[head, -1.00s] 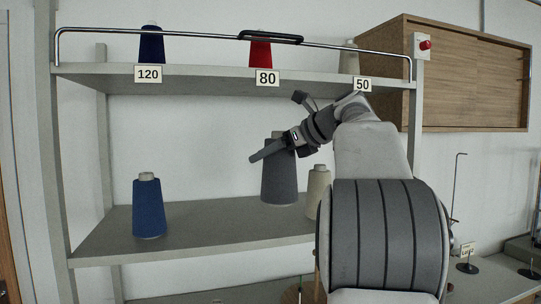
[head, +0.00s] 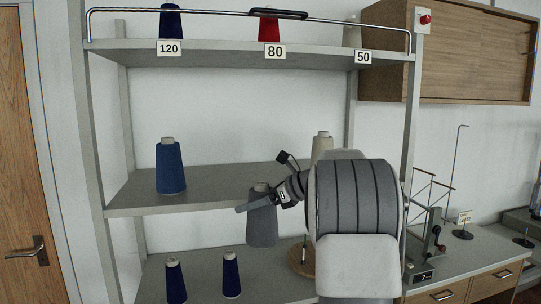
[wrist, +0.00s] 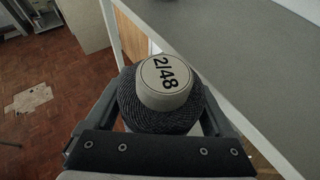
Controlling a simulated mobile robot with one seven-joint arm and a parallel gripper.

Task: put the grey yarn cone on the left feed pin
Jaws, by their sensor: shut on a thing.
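The grey yarn cone (head: 262,226) hangs upright in my gripper (head: 256,202), in front of the shelf rack and apart from the shelves. In the wrist view the fingers stand on both sides of the cone (wrist: 158,110), near its top. The pale tip reads "2/48". On the side table at the right are two round black bases with thin upright pins, a left one (head: 462,234) and a right one (head: 523,242). Both look empty. A small label stands by the left one. The cone's underside is hidden in the wrist view.
The middle shelf (head: 215,186) holds a blue cone (head: 170,168) and a cream cone (head: 321,146). Two small dark blue cones stand on the lower shelf. A metal device (head: 427,245) stands left of the left pin. A rack post (head: 413,120) rises between the shelves and the pins.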

